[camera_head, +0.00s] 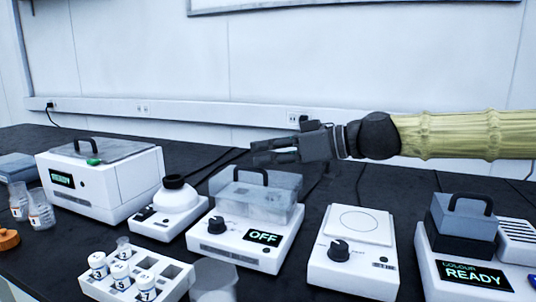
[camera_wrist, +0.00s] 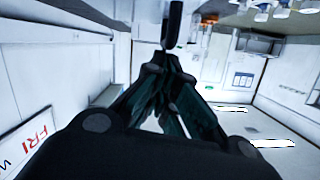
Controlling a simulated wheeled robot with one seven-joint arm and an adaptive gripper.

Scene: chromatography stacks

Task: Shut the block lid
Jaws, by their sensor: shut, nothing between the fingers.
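A white unit (camera_head: 240,240) with an OFF display and a black knob stands at the middle of the bench. A clear box-shaped lid (camera_head: 278,197) with a black handle (camera_head: 237,172) sits on its top and looks down; I cannot tell whether it is fully seated. At the right, a white COLOUR unit (camera_head: 432,252) reading READY carries a grey block with a handled lid (camera_head: 465,217), which also looks down. Which lid is the block lid is not clear. My gripper (camera_head: 254,153) points left, shut and empty, above and behind the clear lid. Its fingers meet in the wrist view (camera_wrist: 172,45).
A white box unit (camera_head: 115,190) with a handled lid stands at the left, beside a small unit with a black cup (camera_head: 174,190). A knobbed plate unit (camera_head: 352,250) stands right of centre. A vial rack (camera_head: 178,277) and flasks (camera_head: 40,213) stand in front.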

